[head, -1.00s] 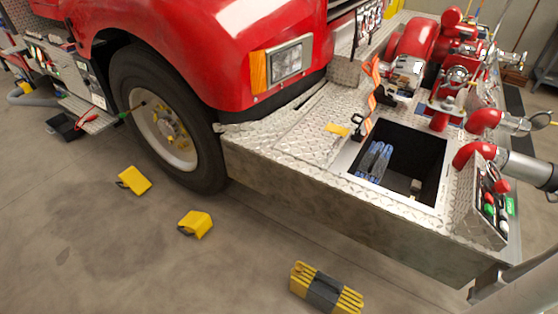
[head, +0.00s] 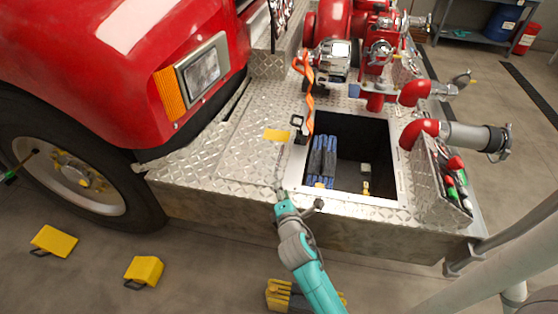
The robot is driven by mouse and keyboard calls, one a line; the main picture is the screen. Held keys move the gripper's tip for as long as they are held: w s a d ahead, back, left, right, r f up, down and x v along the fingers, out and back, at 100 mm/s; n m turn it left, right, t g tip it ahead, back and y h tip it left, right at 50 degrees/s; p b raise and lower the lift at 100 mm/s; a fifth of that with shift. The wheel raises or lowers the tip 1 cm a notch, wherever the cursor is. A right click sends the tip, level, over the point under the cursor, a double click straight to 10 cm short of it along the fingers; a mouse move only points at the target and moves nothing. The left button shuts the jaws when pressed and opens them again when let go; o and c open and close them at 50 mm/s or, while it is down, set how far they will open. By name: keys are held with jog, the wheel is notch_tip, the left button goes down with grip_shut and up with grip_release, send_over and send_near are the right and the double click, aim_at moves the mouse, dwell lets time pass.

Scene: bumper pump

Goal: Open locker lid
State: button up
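A diamond-plate panel (head: 238,150) with a yellow label (head: 277,135) lies flat on the bumper, left of an open locker well. I cannot tell whether this panel is a shut lid or one folded back. A dark latch or handle (head: 298,122) stands at its right edge. The well's rim (head: 360,196) is bare, and blue-and-black items (head: 321,160) show inside. My gripper (head: 281,190) is at the front edge of the bumper, by the panel's front right corner. Its fingers are too small to read, and I cannot tell whether they touch the metal.
An orange strap (head: 306,92) hangs behind the well. Red pump pipes (head: 416,132) and a control panel (head: 447,180) stand to the right. The red truck body (head: 120,70) rises at the left. Yellow wheel chocks (head: 144,270) lie on the floor. A yellow-and-black item (head: 288,298) lies below my arm.

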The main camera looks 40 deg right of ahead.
aim_at(279, 159)
jog(key=shift+w+d+r+n+h, duration=0.15)
jog(key=shift+w+d+r+h, duration=0.05)
jog(key=shift+w+d+r, duration=0.3)
jog(key=shift+w+d+r+n+h, duration=0.15)
jog(key=shift+w+d+r+h, duration=0.1)
jog(key=shift+w+d, duration=0.25)
jog(key=shift+w+d+r, duration=0.1)
jog(key=shift+w+d, duration=0.2)
jog(key=shift+w, duration=0.3)
jog(key=x, duration=1)
jog(key=shift+s+f, duration=0.1)
jog(key=shift+f, duration=0.15)
grip_shut()
